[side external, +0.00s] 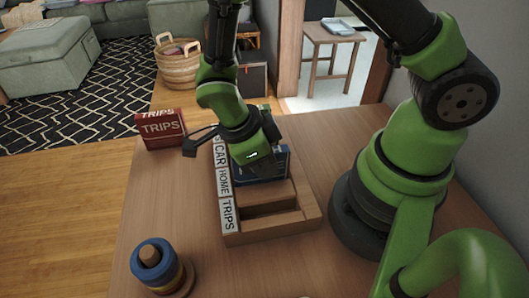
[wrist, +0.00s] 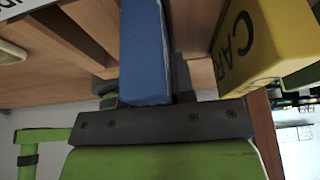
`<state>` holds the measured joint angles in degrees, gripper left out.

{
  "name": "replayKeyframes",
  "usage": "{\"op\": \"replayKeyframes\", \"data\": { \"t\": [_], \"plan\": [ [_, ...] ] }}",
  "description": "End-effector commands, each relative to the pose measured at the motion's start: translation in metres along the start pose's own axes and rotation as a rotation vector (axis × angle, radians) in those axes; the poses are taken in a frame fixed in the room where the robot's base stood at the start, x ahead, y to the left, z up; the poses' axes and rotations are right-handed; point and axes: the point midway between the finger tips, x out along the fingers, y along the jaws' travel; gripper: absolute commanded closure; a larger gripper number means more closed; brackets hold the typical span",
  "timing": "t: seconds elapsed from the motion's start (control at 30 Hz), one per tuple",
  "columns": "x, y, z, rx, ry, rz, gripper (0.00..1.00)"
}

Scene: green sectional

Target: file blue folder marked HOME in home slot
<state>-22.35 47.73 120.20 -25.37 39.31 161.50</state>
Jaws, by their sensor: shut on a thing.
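The blue folder (side external: 283,166) is upright between the fingers of my gripper (side external: 262,160), at the HOME part of the wooden rack (side external: 309,208). It also shows in the wrist view (wrist: 146,50), held in the shut jaws. Its lower edge meets the middle of the rack in the side view; I cannot tell whether it rests on the slot floor. No HOME lettering on it is readable. The rack's white labels read CAR, HOME (side external: 224,182) and TRIPS along its left side. The front TRIPS slot is empty.
A yellow CAR folder (wrist: 262,45) stands close beside the blue one in the wrist view; my gripper mostly hides that area in the side view. A red TRIPS folder (side external: 162,129) stands at the table's far left. A ring-stack toy (side external: 156,266) is at front left.

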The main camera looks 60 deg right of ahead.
Motion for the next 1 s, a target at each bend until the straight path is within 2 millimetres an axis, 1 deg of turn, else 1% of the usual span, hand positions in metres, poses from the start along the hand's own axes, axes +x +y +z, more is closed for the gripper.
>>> {"op": "replayKeyframes", "data": {
  "t": [0.13, 0.43, 0.47, 0.5, 0.57, 0.6, 0.87, 0.97, 1.0],
  "plan": [
    [0.003, 0.000, 0.001, 0.001, 0.001, 0.001, 1.00],
    [0.004, 0.000, 0.002, 0.001, 0.000, 0.000, 1.00],
    [0.004, 0.000, 0.002, 0.001, 0.000, 0.000, 0.75],
    [0.004, 0.000, 0.002, 0.001, 0.000, 0.000, 0.66],
    [0.004, 0.000, 0.001, 0.001, 0.000, 0.000, 0.52],
    [0.004, 0.000, 0.002, 0.001, 0.000, 0.000, 0.47],
    [0.003, 0.000, 0.002, 0.001, 0.000, 0.000, 0.47],
    [-0.004, -0.001, 0.002, 0.001, -0.004, -0.002, 0.47],
    [-0.010, -0.001, 0.003, 0.002, -0.005, -0.003, 0.47]
  ]
}}
